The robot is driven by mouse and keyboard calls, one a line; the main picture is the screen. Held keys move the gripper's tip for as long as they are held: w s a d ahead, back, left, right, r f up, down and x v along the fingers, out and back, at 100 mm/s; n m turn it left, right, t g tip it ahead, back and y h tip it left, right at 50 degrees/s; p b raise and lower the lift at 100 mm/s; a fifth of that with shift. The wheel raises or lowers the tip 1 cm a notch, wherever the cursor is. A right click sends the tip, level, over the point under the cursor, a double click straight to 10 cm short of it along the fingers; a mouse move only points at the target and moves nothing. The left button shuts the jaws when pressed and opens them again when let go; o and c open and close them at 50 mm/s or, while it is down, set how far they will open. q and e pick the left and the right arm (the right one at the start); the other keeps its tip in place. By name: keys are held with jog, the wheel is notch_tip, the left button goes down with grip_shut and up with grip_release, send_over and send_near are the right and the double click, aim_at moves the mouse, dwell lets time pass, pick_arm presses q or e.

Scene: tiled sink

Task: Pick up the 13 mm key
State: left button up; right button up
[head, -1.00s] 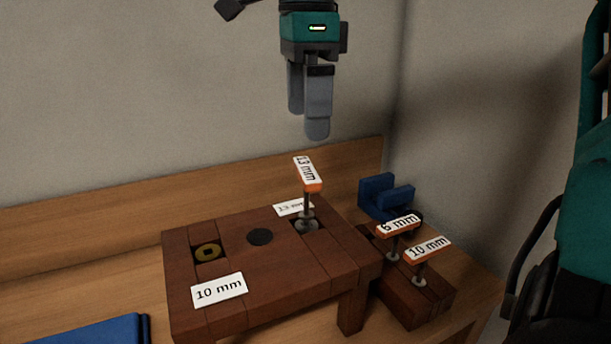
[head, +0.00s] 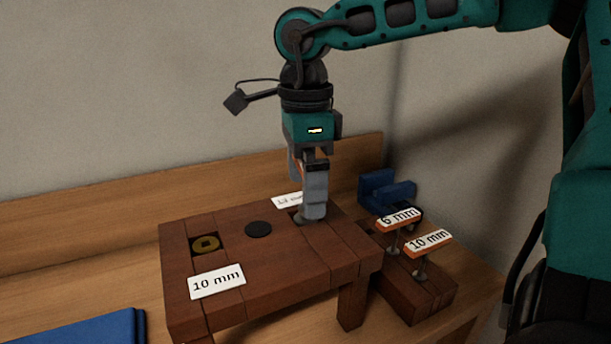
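The 13 mm key (head: 298,168) stands in the square hole at the right of the brown wooden block table. Only a thin orange and white sliver of its handle shows; its shaft and most of its label are hidden. My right gripper (head: 304,200) points straight down, with its fingers on either side of the handle. One fingertip is close to the table top. I cannot tell whether the fingers press on the handle or stand slightly apart from it. My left gripper is not in view.
The 6 mm key (head: 398,219) and 10 mm key (head: 428,240) stand upright in a lower wooden block (head: 420,296) at the right. A blue holder (head: 386,190) is behind them. A 10 mm label (head: 217,281) and a brass square socket (head: 206,244) are at the table's left.

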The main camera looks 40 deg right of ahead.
jog(key=c, duration=0.8)
jog(key=shift+r, duration=0.15)
